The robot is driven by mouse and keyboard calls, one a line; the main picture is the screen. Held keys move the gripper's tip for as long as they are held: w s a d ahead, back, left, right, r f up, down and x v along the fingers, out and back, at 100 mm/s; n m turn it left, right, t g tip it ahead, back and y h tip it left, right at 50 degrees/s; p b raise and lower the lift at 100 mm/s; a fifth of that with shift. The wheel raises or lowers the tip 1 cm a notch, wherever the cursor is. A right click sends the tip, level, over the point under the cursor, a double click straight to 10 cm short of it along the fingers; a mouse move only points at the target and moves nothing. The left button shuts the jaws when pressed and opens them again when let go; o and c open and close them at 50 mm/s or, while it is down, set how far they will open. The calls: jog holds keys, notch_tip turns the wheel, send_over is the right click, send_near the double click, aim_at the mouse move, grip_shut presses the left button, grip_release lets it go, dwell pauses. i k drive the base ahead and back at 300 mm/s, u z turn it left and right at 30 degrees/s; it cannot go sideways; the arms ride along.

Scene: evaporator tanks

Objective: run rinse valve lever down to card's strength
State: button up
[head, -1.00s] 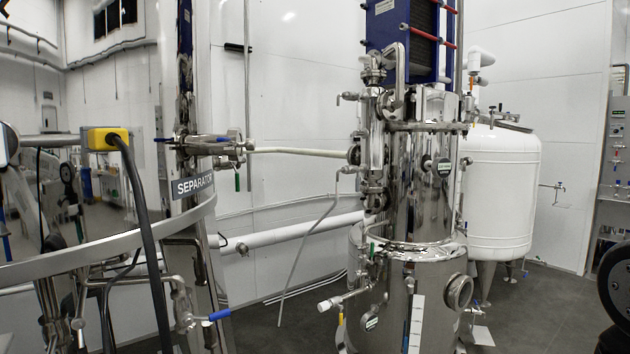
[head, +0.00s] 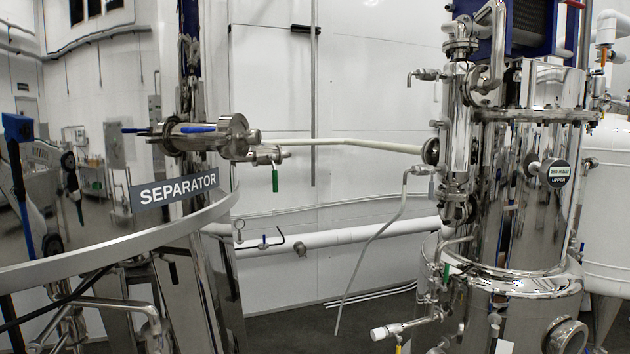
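My gripper is not in view. Several valve levers show, and I cannot tell which is the rinse valve's. A blue lever (head: 197,128) lies level on the pipe fitting above the SEPARATOR sign (head: 178,190). A green lever (head: 275,181) hangs down from the small valve beside it. A small blue handle (head: 264,243) sits low by the white wall pipe. Another green lever (head: 446,272) is on the steel column at right. I cannot make out a card with a readable strength. A white strip (head: 503,347) is cut off at the bottom edge.
The large mirror-steel separator tank (head: 80,170) with its protruding rim (head: 120,238) fills the left. Dark floor (head: 290,330) shows between, crossed by a slanting hose.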

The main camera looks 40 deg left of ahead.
aim_at(270, 156)
jog(key=u, duration=0.25)
jog(key=i, duration=0.65)
jog(key=u, duration=0.45)
